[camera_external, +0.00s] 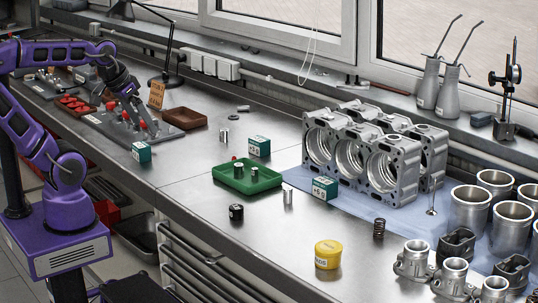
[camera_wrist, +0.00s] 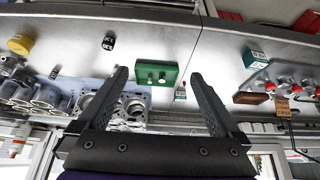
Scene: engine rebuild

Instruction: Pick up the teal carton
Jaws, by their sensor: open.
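Three small teal-and-white cartons show in the external view. One carton (camera_external: 141,152) stands near the bench's front edge, one (camera_external: 259,145) behind the green tray, and one (camera_external: 325,188) beside the engine block. In the wrist view, one teal carton (camera_wrist: 255,59) is right of my fingers and another (camera_wrist: 180,93) shows between them, near the right finger. My gripper (camera_wrist: 158,76) is open and empty. In the external view my gripper (camera_external: 128,95) is over the left part of the bench, above the grey board, apart from the cartons.
The green tray (camera_external: 228,181) holds small metal cylinders. The engine block (camera_external: 370,150), cylinder liners (camera_external: 470,207) and a yellow tin (camera_external: 328,254) are to the right. A grey board (camera_external: 165,137) with red-knobbed parts, a brown tray (camera_external: 184,118) and a lamp (camera_external: 168,50) are left.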

